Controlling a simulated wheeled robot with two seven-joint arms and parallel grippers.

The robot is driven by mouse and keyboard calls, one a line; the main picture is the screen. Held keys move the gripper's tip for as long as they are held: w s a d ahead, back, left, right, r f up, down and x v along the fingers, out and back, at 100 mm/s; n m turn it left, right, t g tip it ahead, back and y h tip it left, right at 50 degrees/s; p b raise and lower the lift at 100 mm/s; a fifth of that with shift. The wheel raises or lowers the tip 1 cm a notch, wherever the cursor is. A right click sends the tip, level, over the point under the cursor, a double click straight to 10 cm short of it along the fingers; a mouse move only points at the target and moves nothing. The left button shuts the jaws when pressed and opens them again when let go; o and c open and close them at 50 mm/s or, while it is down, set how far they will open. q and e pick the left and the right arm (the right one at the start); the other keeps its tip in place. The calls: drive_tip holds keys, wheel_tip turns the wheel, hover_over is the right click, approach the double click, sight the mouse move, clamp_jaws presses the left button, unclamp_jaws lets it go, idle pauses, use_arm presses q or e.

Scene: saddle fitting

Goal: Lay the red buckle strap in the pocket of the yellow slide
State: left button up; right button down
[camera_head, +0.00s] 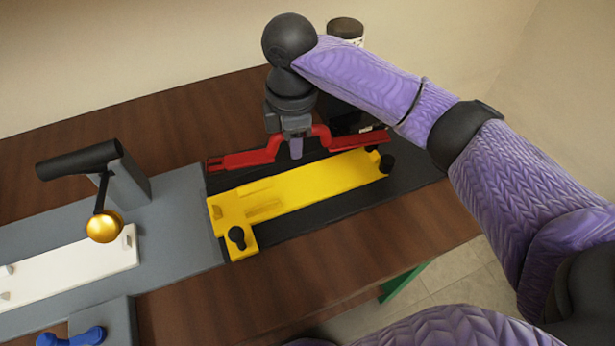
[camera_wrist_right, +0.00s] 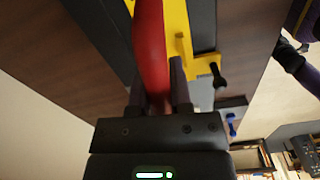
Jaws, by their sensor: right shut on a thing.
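The yellow slide (camera_head: 318,186) lies on a black track on the table, with a shallow recess (camera_head: 263,207) towards its left end and black knobs at its ends. My right gripper (camera_head: 296,150) points down and is shut on the red buckle strap (camera_head: 245,160), at its raised middle, just behind the slide's far edge. The strap runs roughly along the slide. In the right wrist view the strap (camera_wrist_right: 150,45) passes between the two fingers (camera_wrist_right: 157,92), beside the yellow slide (camera_wrist_right: 176,20). I cannot tell whether the strap touches the track. My left gripper is not in view.
A grey base (camera_head: 175,235) on the left carries a white slide (camera_head: 85,268) and a post with a black handle and gold ball (camera_head: 104,227). A blue part (camera_head: 72,337) lies at lower left. A dark object stands behind the strap. The front of the wooden table (camera_head: 330,262) is clear.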

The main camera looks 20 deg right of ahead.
sight(295, 187)
drive_tip(key=shift+n, duration=0.9)
drive_tip(key=f+b, duration=0.2)
drive_tip(key=f, duration=0.3)
drive_tip(key=f+b, duration=0.1)
drive_tip(key=f, duration=0.4)
drive_tip(key=shift+w+a+f+b, duration=0.1)
drive_tip(key=shift+w+f+b, duration=0.1)
drive_tip(key=shift+f+b, duration=0.2)
drive_tip(key=shift+r, duration=0.1)
drive_tip(key=c, duration=0.5)
unclamp_jaws()
drive_tip(key=shift+c, duration=0.2)
wheel_tip(295, 187, up, 12)
drive_tip(key=p, duration=0.4)
